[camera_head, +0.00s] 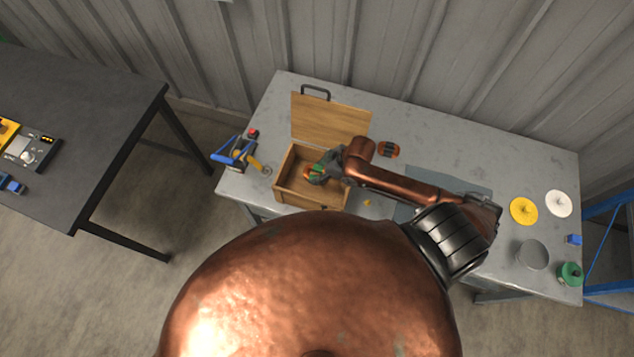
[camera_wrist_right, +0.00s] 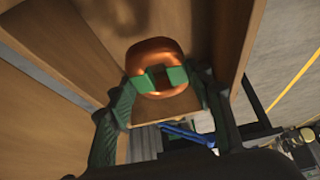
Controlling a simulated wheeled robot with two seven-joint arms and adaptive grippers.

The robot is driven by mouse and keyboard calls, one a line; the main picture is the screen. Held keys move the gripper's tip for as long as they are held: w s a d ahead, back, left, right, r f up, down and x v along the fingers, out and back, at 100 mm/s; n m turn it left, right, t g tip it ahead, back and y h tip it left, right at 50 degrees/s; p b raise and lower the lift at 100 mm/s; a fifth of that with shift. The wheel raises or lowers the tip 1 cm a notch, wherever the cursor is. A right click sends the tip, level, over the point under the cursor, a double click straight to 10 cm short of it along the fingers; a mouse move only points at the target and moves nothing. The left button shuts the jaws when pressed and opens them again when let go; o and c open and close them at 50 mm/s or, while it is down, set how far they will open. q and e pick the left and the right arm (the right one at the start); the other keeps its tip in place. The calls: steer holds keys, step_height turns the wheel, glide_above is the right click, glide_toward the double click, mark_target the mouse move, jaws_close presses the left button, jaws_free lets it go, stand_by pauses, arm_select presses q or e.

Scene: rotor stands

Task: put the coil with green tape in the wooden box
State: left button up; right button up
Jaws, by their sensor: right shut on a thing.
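The coil with green tape (camera_wrist_right: 152,58) is a copper ring with green bands, between the fingers of my right gripper (camera_wrist_right: 160,90) in the right wrist view. In the head view the coil (camera_head: 316,172) shows over the inside of the open wooden box (camera_head: 312,196). My right gripper (camera_head: 322,170) is shut on it, inside or just above the box; I cannot tell whether the coil touches the floor. The box's lid (camera_head: 330,121) stands open at the back. My left gripper is not in view.
Another coil with dark tape (camera_head: 389,150) lies right of the box. A blue-handled tool (camera_head: 233,153) is at its left. A yellow disc (camera_head: 523,211), a white disc (camera_head: 558,203), a round grey dish (camera_head: 532,254) and a green spool (camera_head: 570,274) stand on the table's right side.

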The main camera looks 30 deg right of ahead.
glide_above(318, 186)
step_height(318, 186, down, 5)
steer(key=shift+r, duration=0.15)
steer(key=shift+f, duration=0.65)
step_height(318, 186, down, 3)
steer(key=shift+r, duration=0.1)
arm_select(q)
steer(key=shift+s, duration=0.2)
arm_select(e)
steer(key=o, duration=1.5)
steer(key=shift+f, duration=0.2)
steer(key=shift+c, duration=0.2)
steer(key=shift+r, duration=0.1)
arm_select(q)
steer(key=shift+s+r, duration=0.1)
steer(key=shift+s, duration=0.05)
arm_select(e)
steer(key=v, duration=1.2)
steer(key=shift+d, duration=0.15)
